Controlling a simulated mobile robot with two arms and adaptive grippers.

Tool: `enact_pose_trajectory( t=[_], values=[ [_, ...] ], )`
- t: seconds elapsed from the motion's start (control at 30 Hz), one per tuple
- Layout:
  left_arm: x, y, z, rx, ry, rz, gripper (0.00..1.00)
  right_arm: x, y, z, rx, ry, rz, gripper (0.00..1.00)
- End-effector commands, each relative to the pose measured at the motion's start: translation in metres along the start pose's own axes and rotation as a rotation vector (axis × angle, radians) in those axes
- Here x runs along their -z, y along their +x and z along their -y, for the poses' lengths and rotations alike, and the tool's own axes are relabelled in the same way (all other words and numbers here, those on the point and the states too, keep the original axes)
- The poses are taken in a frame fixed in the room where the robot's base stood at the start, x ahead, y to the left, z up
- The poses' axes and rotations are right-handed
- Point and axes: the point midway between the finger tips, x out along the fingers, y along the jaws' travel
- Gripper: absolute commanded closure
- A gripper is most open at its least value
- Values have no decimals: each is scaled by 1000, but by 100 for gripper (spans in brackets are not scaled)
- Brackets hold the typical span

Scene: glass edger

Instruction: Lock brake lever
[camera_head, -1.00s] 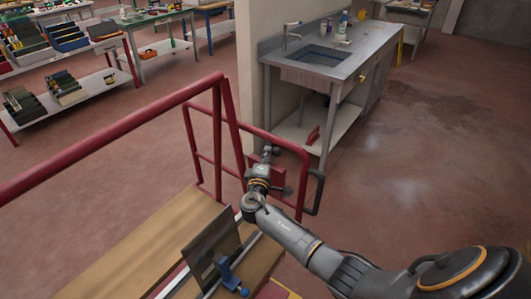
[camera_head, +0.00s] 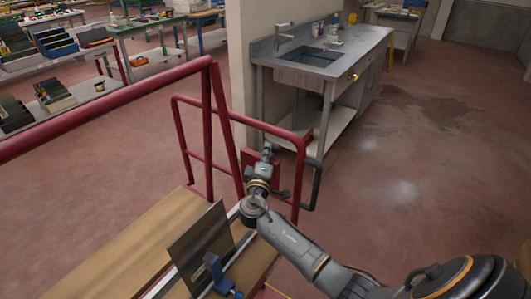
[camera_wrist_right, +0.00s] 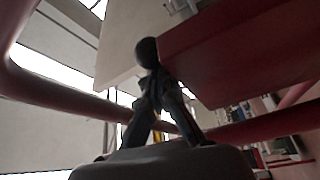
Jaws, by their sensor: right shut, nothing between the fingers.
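The brake lever shows as a dark round knob (camera_wrist_right: 147,52) on a short stem in the right wrist view, close beside a red block (camera_wrist_right: 235,55). My right gripper (camera_wrist_right: 155,88) has its fingers drawn together just below the knob. Nothing shows between them, and I cannot tell whether they touch the lever. In the head view my right gripper (camera_head: 267,153) is at the red cart frame (camera_head: 230,118), in front of a red plate (camera_head: 247,160). The arm and wrist partly hide the lever there. My left gripper is not in view.
A brown panel (camera_head: 195,245) stands on the cart's wooden deck (camera_head: 115,255), with a blue clamp (camera_head: 220,275) at its foot. A black handle (camera_head: 313,185) sits right of the frame. A sink bench (camera_head: 325,60) stands behind. The floor at right is open.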

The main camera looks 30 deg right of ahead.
Motion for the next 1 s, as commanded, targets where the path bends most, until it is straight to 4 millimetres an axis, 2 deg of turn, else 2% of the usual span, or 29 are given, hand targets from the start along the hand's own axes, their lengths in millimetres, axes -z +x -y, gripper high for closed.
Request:
enact_pose_trajectory(
  t=[0.27,0.37,0.7,0.83,1.0],
  values=[
    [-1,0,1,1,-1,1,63,0,-7,0,0,0,0,100],
    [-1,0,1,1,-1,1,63,0,-22,1,2,1,0,100],
    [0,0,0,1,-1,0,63,0,-93,2,4,0,0,100],
    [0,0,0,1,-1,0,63,0,-110,1,2,-1,0,100],
    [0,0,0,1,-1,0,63,0,-120,0,0,-1,1,100]
  ],
)
